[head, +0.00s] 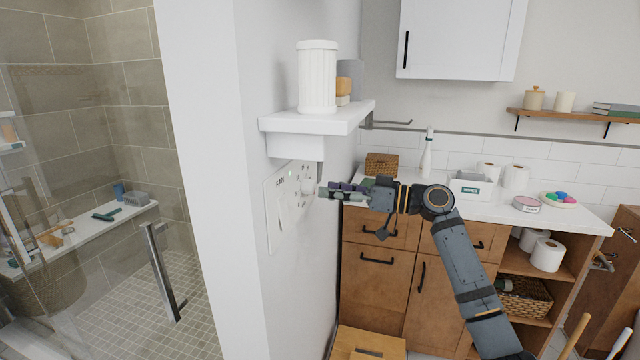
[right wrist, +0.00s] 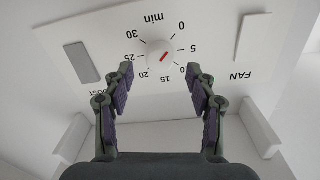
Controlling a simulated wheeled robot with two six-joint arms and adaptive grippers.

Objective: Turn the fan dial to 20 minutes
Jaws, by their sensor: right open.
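The fan panel (head: 273,222) is a white plate on the side wall below a shelf, marked FAN. Its dial (right wrist: 158,52) is a round white knob with a short red mark, ringed by figures from 0 to 30 under "min". The red mark slants, its upper end leaning toward the 0 and 5 side; I cannot tell which end is the pointer. The 20 is at the dial's lower left in the right wrist view. My right gripper (head: 328,190) is open and faces the panel. In the right wrist view its fingers (right wrist: 161,82) are apart, with the dial beyond and between them. My left gripper is not in view.
Right above the panel, a white shelf (head: 322,120) juts out with a fluted white jar (head: 317,77). A grey rocker switch (right wrist: 82,62) is beside the dial. A wooden vanity (head: 379,285) with a white counter stands behind my right arm. A glass shower door is at left.

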